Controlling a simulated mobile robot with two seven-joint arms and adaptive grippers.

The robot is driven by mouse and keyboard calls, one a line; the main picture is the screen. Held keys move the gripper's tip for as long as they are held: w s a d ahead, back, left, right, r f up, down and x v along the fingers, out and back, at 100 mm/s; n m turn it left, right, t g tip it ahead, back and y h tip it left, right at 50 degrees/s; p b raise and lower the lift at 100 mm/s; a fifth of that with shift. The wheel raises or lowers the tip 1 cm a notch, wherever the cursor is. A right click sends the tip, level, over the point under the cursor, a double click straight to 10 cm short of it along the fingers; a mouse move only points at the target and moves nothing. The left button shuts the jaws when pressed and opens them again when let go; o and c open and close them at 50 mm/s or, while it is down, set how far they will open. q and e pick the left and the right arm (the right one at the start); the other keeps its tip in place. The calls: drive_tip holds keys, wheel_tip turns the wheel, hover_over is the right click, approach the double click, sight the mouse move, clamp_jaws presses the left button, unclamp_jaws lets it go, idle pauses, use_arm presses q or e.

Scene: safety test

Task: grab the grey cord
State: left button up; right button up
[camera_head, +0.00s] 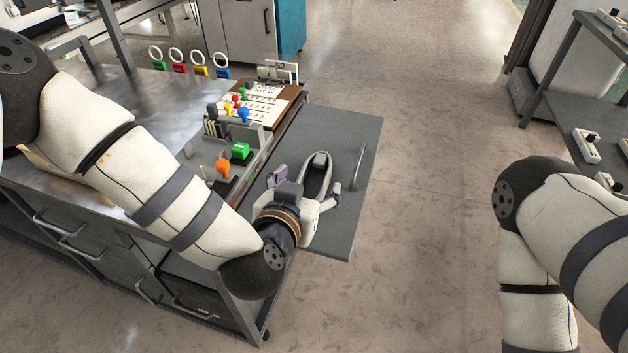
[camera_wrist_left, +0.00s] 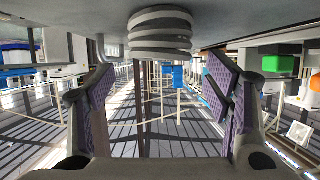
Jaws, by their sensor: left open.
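The grey cord (camera_head: 318,172) looks like a coiled loop on the dark grey panel (camera_head: 345,130) beside the workbench. In the left wrist view the coil (camera_wrist_left: 160,35) shows as stacked grey rings at the top middle, against a grey surface. My left gripper (camera_head: 308,187) is over the panel, close to the near end of the coil. Its purple-padded fingers are spread wide in the wrist view (camera_wrist_left: 160,95), with nothing between the pads. Whether a finger touches the cord cannot be told. My right gripper is out of view; only its arm shows at the lower right.
A slim upright handle (camera_head: 358,165) stands on the panel right of the cord. Open floor (camera_head: 430,150) lies right of the panel.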

sight(313, 178)
use_arm(q)
drive_tip(key=x, duration=0.3)
drive_tip(key=shift+a+f, duration=0.1)
drive_tip(key=shift+f, duration=0.25)
drive_tip(key=shift+w, duration=0.25)
drive_tip(key=shift+r, duration=0.1)
drive_tip(key=c, duration=1.3)
